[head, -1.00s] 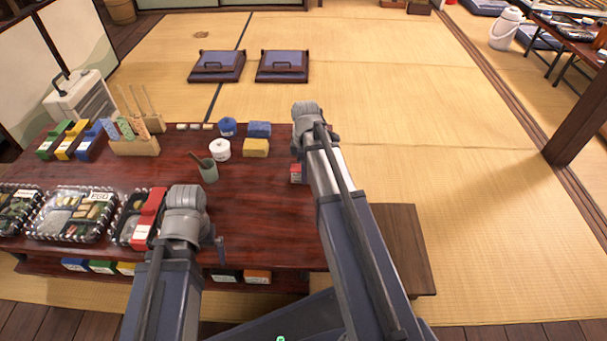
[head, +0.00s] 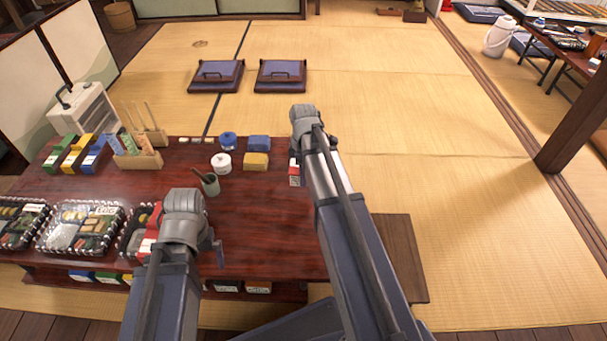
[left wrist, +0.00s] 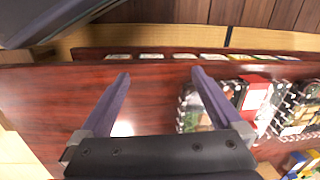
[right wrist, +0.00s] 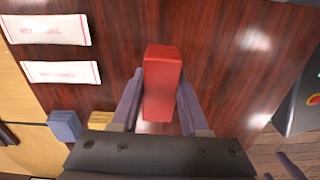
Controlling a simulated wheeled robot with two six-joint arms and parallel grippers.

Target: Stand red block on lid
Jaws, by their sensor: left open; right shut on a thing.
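My right gripper (right wrist: 158,115) is shut on a red block (right wrist: 163,82). In the head view, part of the red block (head: 294,172) shows below the gripper, over the table's right side. My left gripper (left wrist: 158,78) is open and empty, above the table's front edge. A bento box with a clear lid (left wrist: 199,110) lies to its right in the left wrist view. A red-and-white block (left wrist: 252,94) is at that box. In the head view, my left arm partly hides this box (head: 132,236).
Two more bento boxes (head: 80,228) stand at the left of the dark red table (head: 255,215). A white jar (head: 221,163), a green cup (head: 210,186), and blue (head: 259,143) and yellow (head: 256,161) blocks stand near the middle back. Wet towels (right wrist: 47,29) lie near the right gripper.

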